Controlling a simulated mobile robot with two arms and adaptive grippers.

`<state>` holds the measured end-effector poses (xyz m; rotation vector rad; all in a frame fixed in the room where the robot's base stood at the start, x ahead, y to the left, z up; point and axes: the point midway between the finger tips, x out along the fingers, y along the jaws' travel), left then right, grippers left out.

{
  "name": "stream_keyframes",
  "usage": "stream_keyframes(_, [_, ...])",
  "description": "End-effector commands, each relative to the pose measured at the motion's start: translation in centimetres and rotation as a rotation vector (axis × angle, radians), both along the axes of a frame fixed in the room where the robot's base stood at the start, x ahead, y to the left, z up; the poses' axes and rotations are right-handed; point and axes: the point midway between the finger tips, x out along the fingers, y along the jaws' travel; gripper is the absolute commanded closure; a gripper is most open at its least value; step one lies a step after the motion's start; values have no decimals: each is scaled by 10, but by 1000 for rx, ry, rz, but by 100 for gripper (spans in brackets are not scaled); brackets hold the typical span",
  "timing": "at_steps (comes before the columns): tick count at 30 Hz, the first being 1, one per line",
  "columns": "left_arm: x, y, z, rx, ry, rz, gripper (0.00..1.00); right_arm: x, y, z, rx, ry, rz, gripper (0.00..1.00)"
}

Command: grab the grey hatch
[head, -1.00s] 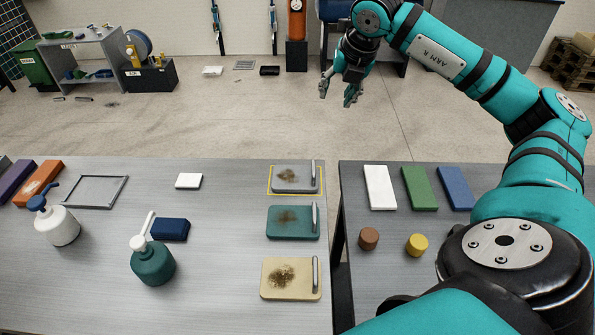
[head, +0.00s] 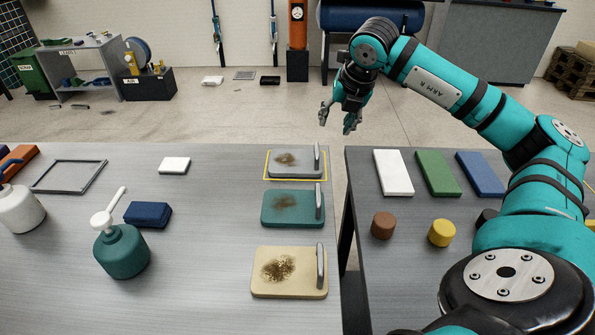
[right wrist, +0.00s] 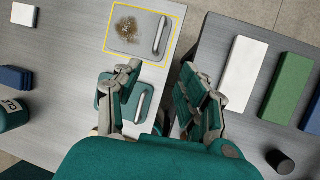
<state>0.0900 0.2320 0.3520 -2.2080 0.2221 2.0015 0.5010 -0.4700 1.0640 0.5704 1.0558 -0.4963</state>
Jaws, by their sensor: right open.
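The grey hatch (head: 290,164) lies at the far right of the left table, framed by a yellow outline, with a dark smudge and an upright metal handle on its right side. It also shows in the right wrist view (right wrist: 137,44), near the top. My right gripper (head: 337,122) is open and empty, above and beyond the far edge of the tables, apart from the hatch. In the right wrist view its fingers (right wrist: 160,90) are spread below the hatch. A teal hatch (head: 288,208) and a cream hatch (head: 294,270) lie nearer, both smudged. My left gripper is out of view.
On the left table (head: 60,280) are a teal pump bottle (head: 121,250), a white bottle (head: 20,210), a blue block (head: 148,214), a white block (head: 174,165) and an empty frame (head: 68,176). The right table holds white, green and blue slabs (head: 436,174). A gap separates the tables.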

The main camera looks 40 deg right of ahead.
Motion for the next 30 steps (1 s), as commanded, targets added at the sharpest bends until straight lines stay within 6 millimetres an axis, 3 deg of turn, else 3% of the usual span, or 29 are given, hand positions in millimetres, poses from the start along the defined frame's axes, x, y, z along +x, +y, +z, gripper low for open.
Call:
stream_keyframes(15, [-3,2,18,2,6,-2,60,42,-10,-91,1,4,1,58])
stream_keyframes(23, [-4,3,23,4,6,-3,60,50,-11,-108,1,2,1,58])
stream_keyframes(30, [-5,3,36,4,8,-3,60,68,-13,-138,2,4,0,58])
